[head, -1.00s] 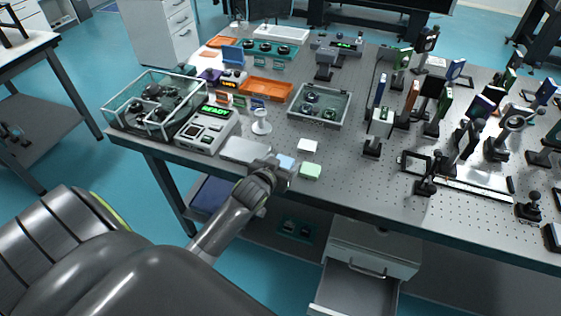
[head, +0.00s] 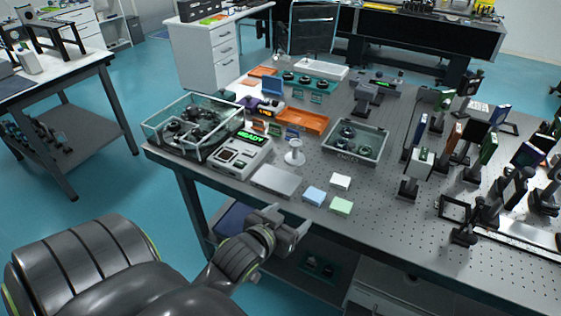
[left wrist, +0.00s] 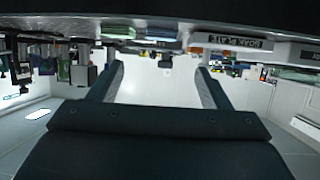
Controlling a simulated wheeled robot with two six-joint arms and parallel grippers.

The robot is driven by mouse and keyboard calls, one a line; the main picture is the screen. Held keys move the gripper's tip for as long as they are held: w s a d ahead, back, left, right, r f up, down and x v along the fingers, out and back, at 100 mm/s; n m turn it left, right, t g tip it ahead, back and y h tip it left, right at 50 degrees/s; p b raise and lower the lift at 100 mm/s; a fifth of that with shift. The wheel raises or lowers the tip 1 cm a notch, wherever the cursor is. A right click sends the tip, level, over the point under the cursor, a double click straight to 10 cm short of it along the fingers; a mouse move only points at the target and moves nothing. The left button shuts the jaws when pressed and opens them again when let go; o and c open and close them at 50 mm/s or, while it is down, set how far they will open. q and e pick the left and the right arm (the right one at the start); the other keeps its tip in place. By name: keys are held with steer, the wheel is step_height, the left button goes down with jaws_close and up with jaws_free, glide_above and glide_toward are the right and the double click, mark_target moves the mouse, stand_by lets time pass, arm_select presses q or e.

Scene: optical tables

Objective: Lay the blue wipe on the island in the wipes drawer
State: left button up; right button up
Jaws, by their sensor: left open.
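The blue wipe (head: 314,196) lies flat on the grey perforated table (head: 392,225), near its front edge. A white wipe (head: 340,181) and a green wipe (head: 341,206) lie close beside it. My left gripper (head: 290,222) is open and empty, just in front of the table's front edge and apart from the blue wipe. Its two spread fingers also show in the left wrist view (left wrist: 160,70), with nothing between them. The open drawer is not in the head view now. My right gripper is not in view.
Left of the wipes are a flat grey plate (head: 277,181), a white stand (head: 294,152), a device reading READY (head: 241,156) and a glass-walled box (head: 193,130). A grey tray (head: 355,143) stands behind. Optics mounts crowd the right side.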

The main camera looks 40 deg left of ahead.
arm_select(q)
steer(key=shift+v, duration=1.75)
steer(key=shift+f, duration=0.1)
